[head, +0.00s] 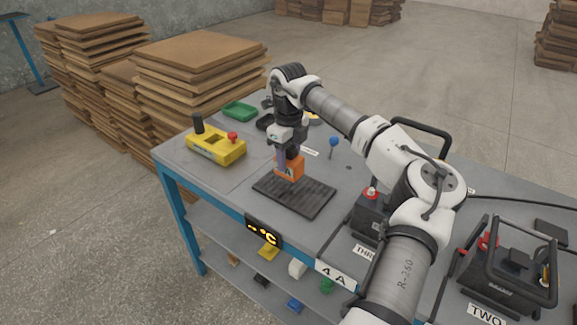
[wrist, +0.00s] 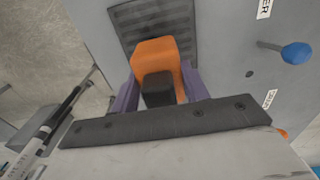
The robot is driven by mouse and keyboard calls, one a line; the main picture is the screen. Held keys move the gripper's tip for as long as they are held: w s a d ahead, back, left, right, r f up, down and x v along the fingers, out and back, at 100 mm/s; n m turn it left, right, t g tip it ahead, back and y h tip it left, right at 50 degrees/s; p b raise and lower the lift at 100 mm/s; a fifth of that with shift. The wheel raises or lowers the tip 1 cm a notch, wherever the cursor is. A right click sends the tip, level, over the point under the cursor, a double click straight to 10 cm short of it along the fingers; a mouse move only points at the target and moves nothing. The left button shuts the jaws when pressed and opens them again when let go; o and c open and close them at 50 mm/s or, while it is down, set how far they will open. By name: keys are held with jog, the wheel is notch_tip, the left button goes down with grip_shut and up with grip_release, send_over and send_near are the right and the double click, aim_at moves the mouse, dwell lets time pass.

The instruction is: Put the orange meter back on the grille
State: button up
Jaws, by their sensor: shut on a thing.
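The orange meter (head: 290,168) is an orange block with a dark part, upright at the back edge of the grille in the head view. It also shows in the wrist view (wrist: 157,52), between the purple fingers. The grille (head: 296,196) is a dark ribbed plate lying flat on the table; in the wrist view the grille (wrist: 190,22) lies beyond and beneath the meter. My gripper (head: 283,160) is shut on the meter from above, its fingers on both sides. I cannot tell whether the meter's base touches the grille or hangs just above it.
A yellow box (head: 216,148) with a red knob stands left on the grey table. A green tray (head: 239,111) lies at the back. A blue-topped pin (head: 333,142) stands right of the gripper. Black-framed batteries (head: 508,275) stand at the right. The grille's front half is bare.

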aim_at(289, 168)
jog(key=shift+f+p, duration=0.3)
jog(key=shift+f, duration=1.7)
jog(key=shift+f, duration=0.1)
jog(key=o, duration=1.2)
notch_tip(289, 168, up, 12)
jog(key=shift+r+b, duration=0.1)
jog(key=shift+b, duration=0.75)
